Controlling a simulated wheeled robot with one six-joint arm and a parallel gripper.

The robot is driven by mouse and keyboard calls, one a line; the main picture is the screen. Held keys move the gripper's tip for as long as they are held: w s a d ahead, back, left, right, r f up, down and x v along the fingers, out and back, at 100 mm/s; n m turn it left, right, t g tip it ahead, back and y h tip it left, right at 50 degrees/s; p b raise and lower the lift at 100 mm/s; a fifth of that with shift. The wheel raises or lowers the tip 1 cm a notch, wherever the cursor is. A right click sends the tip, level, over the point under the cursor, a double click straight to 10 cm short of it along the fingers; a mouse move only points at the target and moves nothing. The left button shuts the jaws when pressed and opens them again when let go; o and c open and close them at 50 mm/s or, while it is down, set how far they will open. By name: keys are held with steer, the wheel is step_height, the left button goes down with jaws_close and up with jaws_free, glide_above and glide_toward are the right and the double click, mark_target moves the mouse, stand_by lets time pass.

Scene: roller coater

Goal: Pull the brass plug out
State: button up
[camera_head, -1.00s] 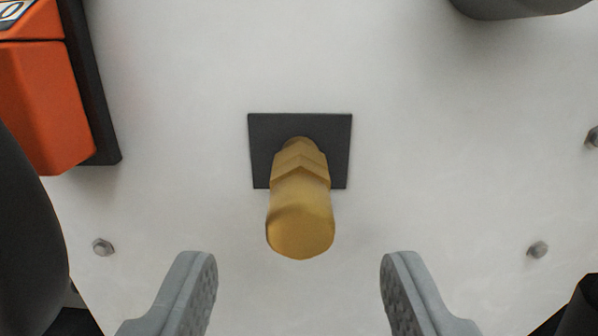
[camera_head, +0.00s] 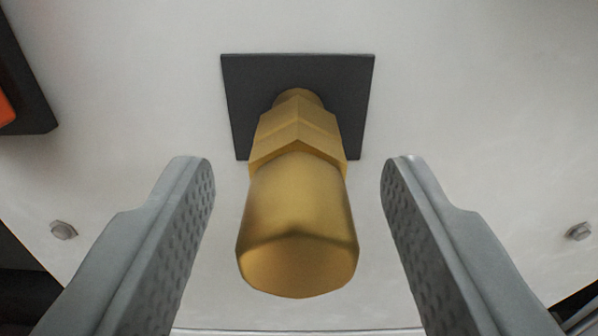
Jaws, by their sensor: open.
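The brass plug (camera_head: 298,215) sticks out toward the camera from a dark square plate (camera_head: 245,85) on a white panel. It has a rounded end and a hexagonal collar, and its narrow neck meets the plate. My gripper (camera_head: 298,170) is open. One textured grey finger stands to the left of the plug and one to the right, with a gap on both sides. Neither finger appears to touch the plug.
The white panel (camera_head: 480,90) is flat and clear around the plate. A dark-framed orange part (camera_head: 25,85) is at the left edge. A bolt head (camera_head: 63,230) shows at the lower left and another bolt head (camera_head: 579,231) at the lower right.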

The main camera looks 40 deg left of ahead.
mark_target(297, 272)
stand_by(0.6)
jaws_close()
steer(key=shift+v, duration=3)
steer(key=v, duration=0.3)
